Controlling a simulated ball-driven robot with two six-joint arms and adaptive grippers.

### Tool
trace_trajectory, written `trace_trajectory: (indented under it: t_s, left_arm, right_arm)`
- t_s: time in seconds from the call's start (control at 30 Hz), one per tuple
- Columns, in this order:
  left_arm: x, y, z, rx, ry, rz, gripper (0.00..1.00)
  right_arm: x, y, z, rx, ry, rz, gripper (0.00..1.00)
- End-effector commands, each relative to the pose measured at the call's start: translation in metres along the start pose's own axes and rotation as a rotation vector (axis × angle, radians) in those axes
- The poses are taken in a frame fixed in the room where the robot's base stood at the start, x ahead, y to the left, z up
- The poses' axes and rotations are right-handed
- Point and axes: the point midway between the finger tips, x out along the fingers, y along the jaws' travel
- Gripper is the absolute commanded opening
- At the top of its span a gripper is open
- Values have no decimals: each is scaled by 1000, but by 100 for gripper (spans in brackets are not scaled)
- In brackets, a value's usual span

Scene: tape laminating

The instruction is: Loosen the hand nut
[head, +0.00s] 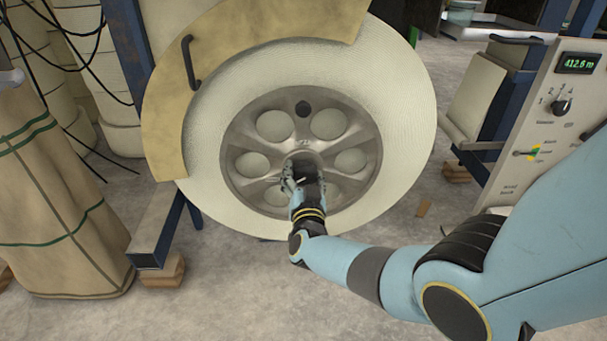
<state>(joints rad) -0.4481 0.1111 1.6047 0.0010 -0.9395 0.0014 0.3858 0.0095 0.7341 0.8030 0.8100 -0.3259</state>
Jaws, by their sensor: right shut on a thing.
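The large reel (405,125) stands upright, wound with cream tape around a grey metal hub (350,112) with several round holes. My right gripper (302,170) is at the centre of the hub, where the hand nut sits. It is shut on the hand nut, which it mostly hides; only dark parts show around the fingers. The right arm reaches in from the right. My left gripper is not in view.
A tan curved guard (165,125) with a black handle (190,62) covers the reel's upper left. A control panel (545,120) with a green display stands at right. A large tan sack (55,200) stands at left. Concrete floor (240,290) lies open below.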

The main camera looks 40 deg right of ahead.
Motion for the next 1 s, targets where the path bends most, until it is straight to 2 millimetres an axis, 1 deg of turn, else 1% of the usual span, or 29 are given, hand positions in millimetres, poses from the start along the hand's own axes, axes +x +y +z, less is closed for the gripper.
trace_trajectory:
  t_s: [0.2, 0.6, 0.63, 0.7, 0.8, 1.0]
  left_arm:
    - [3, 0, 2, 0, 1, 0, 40]
    - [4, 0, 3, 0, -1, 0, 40]
    - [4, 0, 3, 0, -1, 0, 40]
    - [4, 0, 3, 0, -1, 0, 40]
    - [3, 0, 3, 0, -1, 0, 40]
    - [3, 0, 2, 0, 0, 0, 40]
  right_arm:
    - [-1, 0, 1, -35, -4, 0, 30]
    - [-1, 0, 2, -39, -4, -1, 30]
    - [-1, 0, 2, -39, -4, -1, 66]
    - [-1, 0, 1, -39, -3, 0, 75]
    - [0, 0, 1, -38, -2, 0, 86]
    - [0, 0, 0, -37, -1, 0, 86]
